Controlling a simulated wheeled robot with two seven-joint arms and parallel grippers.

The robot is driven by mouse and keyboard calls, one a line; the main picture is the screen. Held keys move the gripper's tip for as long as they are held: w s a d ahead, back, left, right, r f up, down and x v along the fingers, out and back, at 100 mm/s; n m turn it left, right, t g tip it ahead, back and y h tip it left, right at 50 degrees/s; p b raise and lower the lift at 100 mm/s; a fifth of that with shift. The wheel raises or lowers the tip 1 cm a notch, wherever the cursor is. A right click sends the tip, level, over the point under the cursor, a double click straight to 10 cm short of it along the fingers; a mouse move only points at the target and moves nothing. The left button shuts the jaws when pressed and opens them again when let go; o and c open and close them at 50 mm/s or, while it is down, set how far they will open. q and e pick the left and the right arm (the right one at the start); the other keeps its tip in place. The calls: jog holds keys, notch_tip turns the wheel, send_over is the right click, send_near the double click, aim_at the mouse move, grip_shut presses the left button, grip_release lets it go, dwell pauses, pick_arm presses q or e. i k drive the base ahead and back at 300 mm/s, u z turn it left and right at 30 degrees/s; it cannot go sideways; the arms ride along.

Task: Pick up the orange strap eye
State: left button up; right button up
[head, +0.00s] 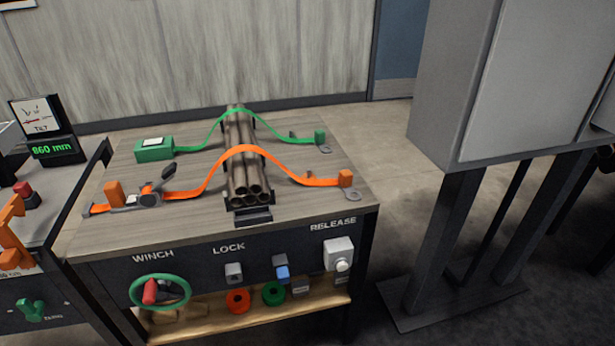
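The orange strap (247,151) arches over a bundle of pipes (240,175) on the wooden-topped bench (110,220). Its right end runs to an orange block (345,178). A small flat grey eye (352,195) lies just in front of that block, near the bench's right edge. The strap's left end runs to a metal ratchet (150,196) with a raised handle. Another orange block (114,191) stands to the left of the ratchet. Neither of my grippers is in view.
A green strap (205,138) crosses the pipes farther back, with a similar grey eye (325,149). The bench front carries a green winch wheel (160,292) and a white release box (338,254). A grey cabinet (500,80) on legs stands right; floor between is clear.

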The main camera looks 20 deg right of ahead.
aim_at(345, 176)
jog(key=k, duration=0.65)
jog(key=z, duration=0.55)
jog(key=i, duration=1.55)
jog(key=u, duration=0.5)
